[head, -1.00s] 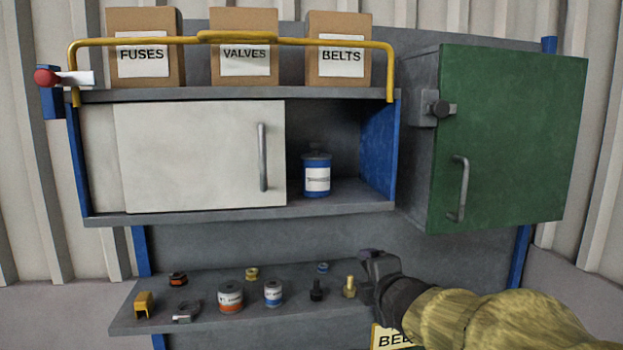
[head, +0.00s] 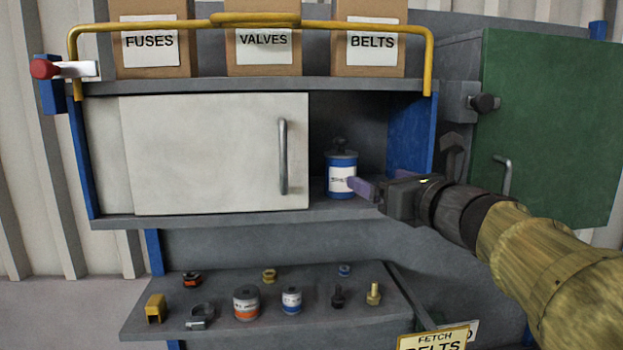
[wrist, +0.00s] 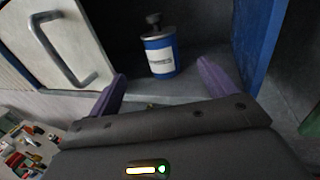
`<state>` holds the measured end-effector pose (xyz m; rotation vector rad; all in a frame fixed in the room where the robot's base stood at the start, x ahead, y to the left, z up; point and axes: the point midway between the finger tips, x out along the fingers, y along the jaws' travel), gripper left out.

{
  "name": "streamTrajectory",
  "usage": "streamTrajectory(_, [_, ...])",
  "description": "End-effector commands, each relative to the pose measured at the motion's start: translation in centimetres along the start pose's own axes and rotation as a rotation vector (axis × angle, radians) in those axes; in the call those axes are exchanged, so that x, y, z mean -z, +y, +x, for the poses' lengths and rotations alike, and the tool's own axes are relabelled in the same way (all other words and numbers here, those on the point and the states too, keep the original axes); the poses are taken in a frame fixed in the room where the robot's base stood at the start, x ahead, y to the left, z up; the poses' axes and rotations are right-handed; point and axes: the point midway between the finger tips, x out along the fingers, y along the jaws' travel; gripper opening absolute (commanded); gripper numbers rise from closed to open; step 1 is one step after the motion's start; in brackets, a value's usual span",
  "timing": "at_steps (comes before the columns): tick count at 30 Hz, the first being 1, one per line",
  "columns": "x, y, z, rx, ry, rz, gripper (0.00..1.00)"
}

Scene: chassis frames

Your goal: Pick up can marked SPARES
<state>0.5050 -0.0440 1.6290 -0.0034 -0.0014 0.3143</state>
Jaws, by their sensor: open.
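A blue can (head: 341,177) with a white label and a dark knobbed lid stands upright in the open right part of the cabinet. Its label is too small to read. My gripper (head: 364,190) is in front of the cabinet opening, just right of the can in the head view, its purple finger overlapping the label's edge. In the wrist view the can (wrist: 159,52) stands beyond and between the two spread purple fingers (wrist: 160,84). The gripper is open and empty.
A white sliding door (head: 215,155) with a handle covers the cabinet's left part. A blue side wall (head: 410,135) bounds the opening on the right. A green door (head: 550,120) is further right. A lower shelf (head: 225,325) holds several small parts and two cans.

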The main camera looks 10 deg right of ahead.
Motion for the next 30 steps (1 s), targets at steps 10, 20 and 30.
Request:
streamTrajectory(10, [-0.3,0.0,6.2,-0.002,0.003,0.007,0.84])
streamTrajectory(20, [-0.1,0.0,10.9,-0.001,0.001,0.004,0.84])
streamTrajectory(30, [0.1,0.0,11.1,0.000,0.001,0.003,0.84])
